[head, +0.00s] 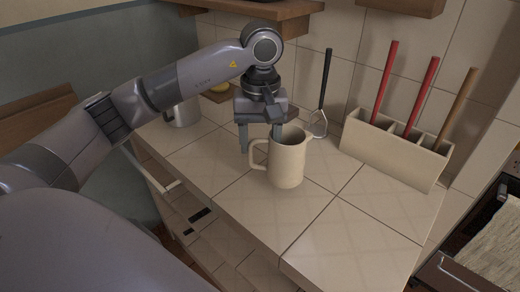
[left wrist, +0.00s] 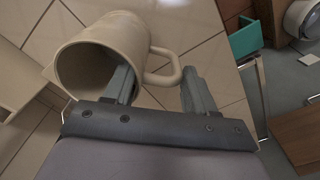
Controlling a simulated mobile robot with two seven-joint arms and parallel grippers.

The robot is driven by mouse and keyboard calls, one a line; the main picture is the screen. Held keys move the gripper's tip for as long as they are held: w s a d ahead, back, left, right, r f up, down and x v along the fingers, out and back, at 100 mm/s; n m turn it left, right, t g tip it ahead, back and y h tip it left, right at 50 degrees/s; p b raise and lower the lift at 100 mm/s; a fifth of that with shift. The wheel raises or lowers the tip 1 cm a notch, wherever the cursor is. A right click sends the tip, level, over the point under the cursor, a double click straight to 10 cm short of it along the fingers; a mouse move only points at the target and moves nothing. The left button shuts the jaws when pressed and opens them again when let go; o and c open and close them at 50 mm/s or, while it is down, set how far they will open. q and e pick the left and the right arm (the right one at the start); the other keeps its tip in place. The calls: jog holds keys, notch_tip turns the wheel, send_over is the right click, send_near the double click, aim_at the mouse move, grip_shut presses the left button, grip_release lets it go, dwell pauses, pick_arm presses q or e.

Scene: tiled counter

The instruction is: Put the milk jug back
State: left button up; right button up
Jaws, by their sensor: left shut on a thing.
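The milk jug (head: 288,161), a cream-coloured, mug-shaped vessel with one handle, stands upright on the tiled counter (head: 230,178). My left gripper (head: 261,144) comes down over its handle side and is shut on it. In the left wrist view the jug (left wrist: 101,38) shows with its open mouth towards the camera. One finger of the left gripper (left wrist: 156,76) is at the jug's rim, apparently inside the mouth, and the other is beyond the handle. The exact contact is hard to see. My right gripper is not in view.
A holder (head: 395,149) with red- and brown-handled tools stands behind right of the jug. A dark-handled utensil (head: 324,90) leans at the wall. A grey metal mug (head: 183,113) stands at the back left. A wooden shelf (head: 255,12) hangs above. The front right counter is clear.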

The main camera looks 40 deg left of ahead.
pick_arm(q)
notch_tip(320, 180, down, 3)
jog(key=shift+r, duration=0.1)
jog(key=o, duration=1.4)
jog(key=shift+c, duration=0.2)
notch_tip(320, 180, up, 12)
jog(key=shift+r+p, duration=0.1)
jog(key=shift+p, duration=0.6)
